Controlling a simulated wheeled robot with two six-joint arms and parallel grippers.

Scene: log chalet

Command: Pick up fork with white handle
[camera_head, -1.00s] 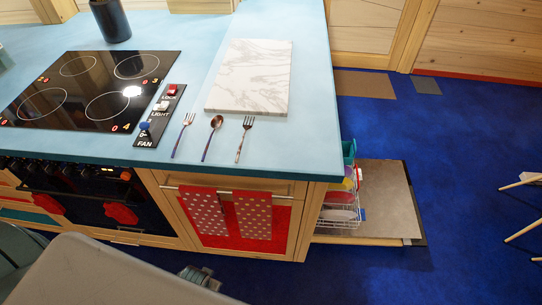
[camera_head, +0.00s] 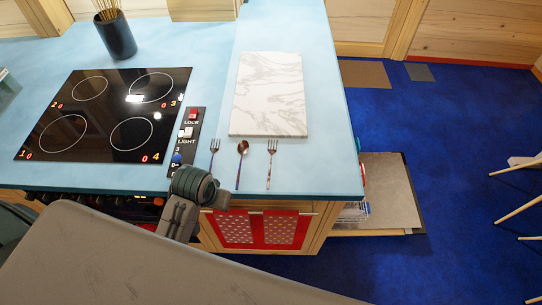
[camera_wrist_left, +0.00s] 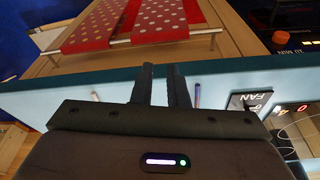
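No handle looks clearly white in the head view. In the left wrist view, a pale handle end (camera_wrist_left: 95,96) and a bluish one (camera_wrist_left: 197,92) show on either side of my left gripper (camera_wrist_left: 160,68). Its fingers have a narrow, empty gap. In the head view my left arm is at the counter's front edge, its fingertips not clear. My right gripper is out of view.
A marble board (camera_head: 269,95) lies behind the cutlery. A black hob (camera_head: 108,115) and a control panel (camera_head: 187,140) are to the left, with a dark utensil pot (camera_head: 115,38) behind. Red dotted towels (camera_head: 258,229) hang on the cabinet front. The counter's right side is clear.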

